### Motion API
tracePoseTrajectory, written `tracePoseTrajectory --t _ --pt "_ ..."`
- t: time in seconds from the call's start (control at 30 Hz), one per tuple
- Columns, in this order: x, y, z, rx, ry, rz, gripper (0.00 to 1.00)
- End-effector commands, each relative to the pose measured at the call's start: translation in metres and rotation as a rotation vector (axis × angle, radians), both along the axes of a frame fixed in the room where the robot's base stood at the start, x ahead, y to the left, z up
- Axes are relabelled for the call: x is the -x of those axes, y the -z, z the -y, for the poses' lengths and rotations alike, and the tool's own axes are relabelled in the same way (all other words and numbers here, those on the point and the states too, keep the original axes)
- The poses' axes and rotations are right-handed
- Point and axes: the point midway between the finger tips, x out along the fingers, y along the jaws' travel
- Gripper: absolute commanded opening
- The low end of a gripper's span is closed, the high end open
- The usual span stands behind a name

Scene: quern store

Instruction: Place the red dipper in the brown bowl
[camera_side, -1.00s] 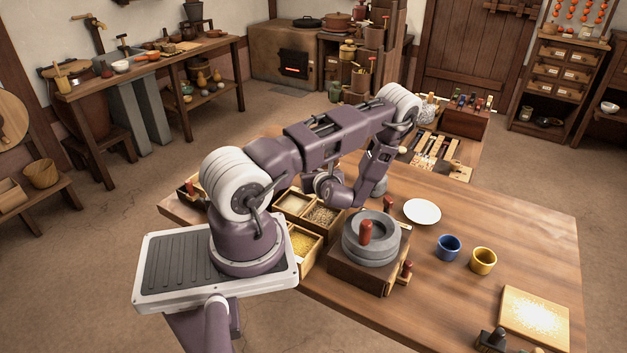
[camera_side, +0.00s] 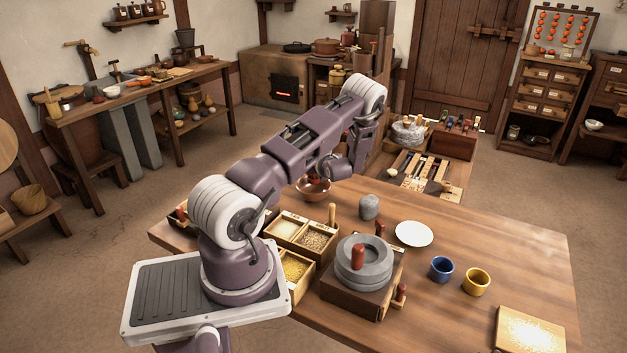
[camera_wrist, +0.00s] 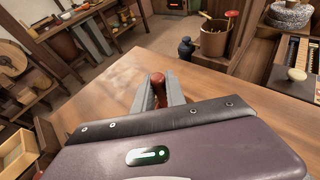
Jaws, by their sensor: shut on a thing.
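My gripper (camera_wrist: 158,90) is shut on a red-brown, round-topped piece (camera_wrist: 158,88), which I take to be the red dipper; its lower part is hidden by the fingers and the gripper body. In the side view my arm hides most of the gripper, beyond the grain boxes. The brown bowl (camera_side: 313,191) stands on the far left part of the table, just below my wrist in that view. A small reddish bit shows above the bowl; I cannot tell whether it is inside it. The bowl does not show in the wrist view.
The grey quern (camera_side: 364,268) stands near the front, with grain boxes (camera_side: 318,238) to its left. A grey stone piece (camera_side: 369,208), a white plate (camera_side: 414,234), a blue cup (camera_side: 441,268) and a yellow cup (camera_side: 476,281) are to the right. A brown bucket (camera_wrist: 213,42) stands farther back.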

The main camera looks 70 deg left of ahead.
Motion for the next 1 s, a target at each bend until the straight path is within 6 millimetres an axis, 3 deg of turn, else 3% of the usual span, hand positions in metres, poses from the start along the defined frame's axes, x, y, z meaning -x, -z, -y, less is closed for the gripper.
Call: tracePoseTrajectory --t 0.3,0.67,0.7,0.8,1.0 --pt "0.001 0.055 0.0 -0.001 -0.001 0.001 0.0" --pt "0.0 0.06 0.001 -0.001 -0.001 0.002 0.0" --pt "0.0 0.06 0.0 -0.001 -0.001 0.002 0.22" --pt "0.0 0.059 0.001 -0.001 -0.001 0.002 0.38" --pt "0.0 0.059 0.0 -0.001 -0.001 0.002 0.38"
